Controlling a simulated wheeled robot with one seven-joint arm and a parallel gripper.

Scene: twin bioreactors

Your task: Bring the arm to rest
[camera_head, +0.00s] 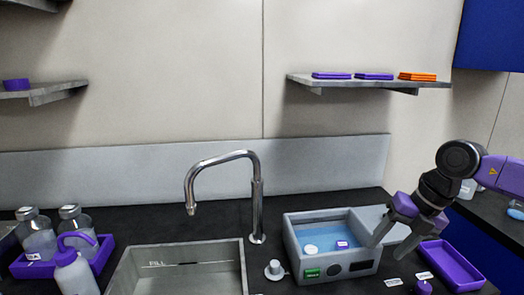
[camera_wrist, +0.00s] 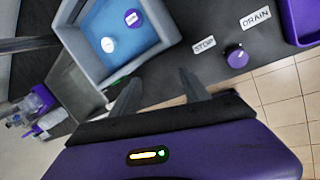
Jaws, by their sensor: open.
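My arm reaches in from the right in the head view. My gripper (camera_head: 390,240) points down beside the right end of the grey water bath (camera_head: 296,246), its fingers spread with nothing between them. In the wrist view my gripper (camera_wrist: 160,95) shows two dark fingers apart over the dark counter. The water bath (camera_wrist: 160,22) lies beyond the fingertips there, with a white round piece (camera_wrist: 108,45) and a purple one (camera_wrist: 132,18) in blue water. Whether a finger touches the bath's wall I cannot tell.
A purple tray (camera_head: 452,266) lies right of the bath. A purple knob (camera_wrist: 237,56) sits by STOP and DRAIN labels. The sink (camera_head: 180,268) and tall faucet (camera_head: 255,195) stand left. Bottles (camera_head: 72,268) are at far left. A shelf (camera_head: 370,84) hangs above.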

